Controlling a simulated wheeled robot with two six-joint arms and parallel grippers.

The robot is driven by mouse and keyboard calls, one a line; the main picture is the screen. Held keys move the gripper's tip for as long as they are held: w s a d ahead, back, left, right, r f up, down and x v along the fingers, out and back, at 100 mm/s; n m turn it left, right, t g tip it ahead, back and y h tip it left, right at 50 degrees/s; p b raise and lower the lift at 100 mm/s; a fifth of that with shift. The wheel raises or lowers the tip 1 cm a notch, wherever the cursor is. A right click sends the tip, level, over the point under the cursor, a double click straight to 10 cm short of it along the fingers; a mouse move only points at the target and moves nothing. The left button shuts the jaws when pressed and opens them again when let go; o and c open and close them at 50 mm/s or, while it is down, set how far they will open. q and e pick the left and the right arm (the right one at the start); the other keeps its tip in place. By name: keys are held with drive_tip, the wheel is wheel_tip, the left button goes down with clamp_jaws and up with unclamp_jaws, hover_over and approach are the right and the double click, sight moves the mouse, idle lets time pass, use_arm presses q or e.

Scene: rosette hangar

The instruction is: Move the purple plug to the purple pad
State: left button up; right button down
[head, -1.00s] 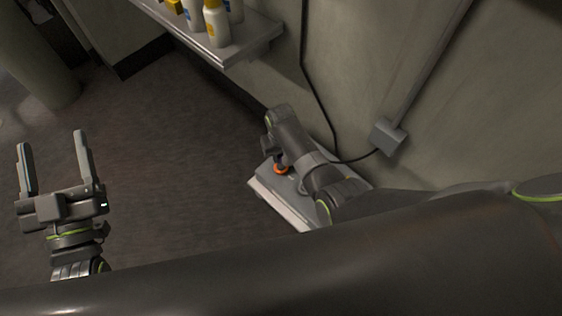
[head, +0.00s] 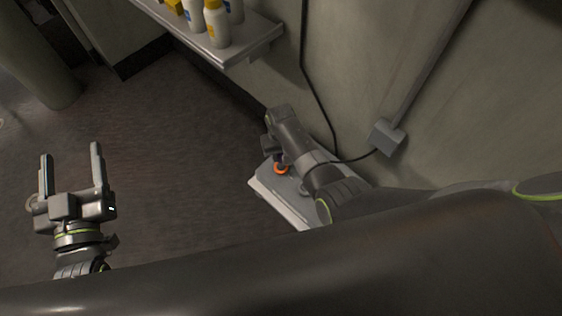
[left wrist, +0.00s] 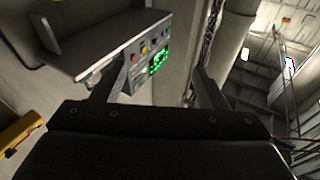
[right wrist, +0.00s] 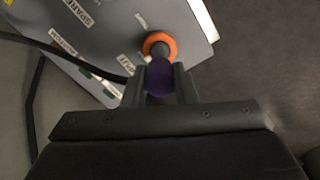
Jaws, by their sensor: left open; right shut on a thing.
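The purple plug (right wrist: 160,78) is between the fingers of my right gripper (right wrist: 159,72) in the right wrist view, shut on it. The plug's grey front end points at an orange ring (right wrist: 160,43) on the grey panel and overlaps it; I cannot tell how deep it sits. In the head view my right gripper (head: 272,150) is over the panel by the orange ring (head: 281,169), and the plug is mostly hidden. My left gripper (head: 71,153) is open and empty over the floor at the left. No purple pad can be made out.
The grey panel (right wrist: 185,20) carries SPARE labels. A black cable (right wrist: 60,50) runs towards the gripper; in the head view it leads to a wall box (head: 387,137). A shelf (head: 245,47) with bottles is on the wall. The floor (head: 180,150) between is clear.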

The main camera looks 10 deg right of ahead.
drive_tip(key=shift+r+p, duration=0.35)
drive_tip(key=shift+p, duration=0.05)
use_arm(q)
wheel_tip(320, 180, down, 10)
drive_tip(key=s+g, duration=0.2)
drive_tip(key=g, duration=0.4)
drive_tip(key=shift+d+r+n+h+p, duration=0.15)
drive_tip(key=shift+r+n+h+p, duration=0.15)
drive_tip(key=shift+n+h, duration=0.1)
use_arm(e)
drive_tip(key=shift+r, duration=0.3)
idle(0.4)
